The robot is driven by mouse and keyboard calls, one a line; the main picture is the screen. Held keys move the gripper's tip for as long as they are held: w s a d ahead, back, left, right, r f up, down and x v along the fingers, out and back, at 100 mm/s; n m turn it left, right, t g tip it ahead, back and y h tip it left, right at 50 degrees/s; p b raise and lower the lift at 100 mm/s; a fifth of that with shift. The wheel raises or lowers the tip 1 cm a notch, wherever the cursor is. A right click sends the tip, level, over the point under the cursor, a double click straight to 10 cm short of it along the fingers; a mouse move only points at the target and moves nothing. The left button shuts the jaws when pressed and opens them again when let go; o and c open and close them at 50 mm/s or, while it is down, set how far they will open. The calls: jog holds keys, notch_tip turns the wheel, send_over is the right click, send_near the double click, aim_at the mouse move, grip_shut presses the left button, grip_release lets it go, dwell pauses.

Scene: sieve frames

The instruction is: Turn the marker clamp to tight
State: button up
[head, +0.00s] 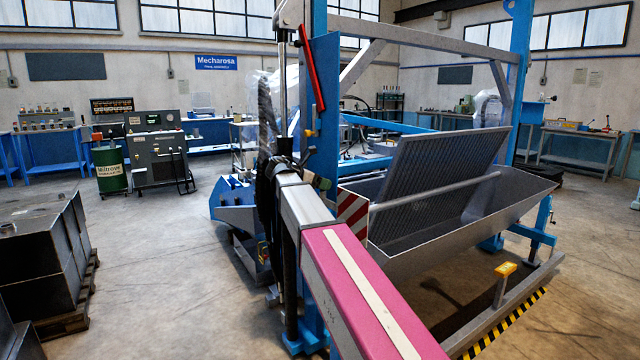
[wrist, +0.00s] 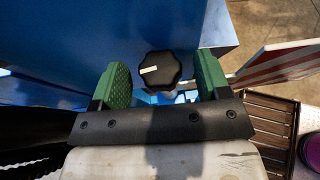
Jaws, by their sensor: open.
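The marker clamp shows as a black lobed knob (wrist: 160,71) in the wrist view, in front of a blue metal face. A white line on the knob points to the left. My gripper (wrist: 164,82) is open, with one green ribbed finger on each side of the knob. Gaps show between the knob and both fingers, so neither looks to be touching it. I cannot make out the knob in the head view, where my pink and grey arm reaches toward the blue post (head: 324,100).
A red-and-white striped board (head: 353,214) is right of the post; it also shows in the wrist view (wrist: 280,62). A grey trough (head: 440,235) with a tilted ribbed panel (head: 435,180) stands at right. Dark blocks (head: 45,245) on a pallet are at left.

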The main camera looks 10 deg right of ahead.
jog(key=c, duration=0.9)
jog(key=shift+w+m+g, duration=0.2)
jog(key=shift+m+g, duration=0.3)
jog(key=shift+g, duration=0.1)
jog(key=shift+c, duration=0.2)
jog(key=shift+s+m+g+h, duration=0.1)
jog(key=shift+m+g+h, duration=0.3)
jog(key=o, duration=0.9)
jog(key=shift+o, duration=0.2)
jog(key=shift+a, duration=0.15)
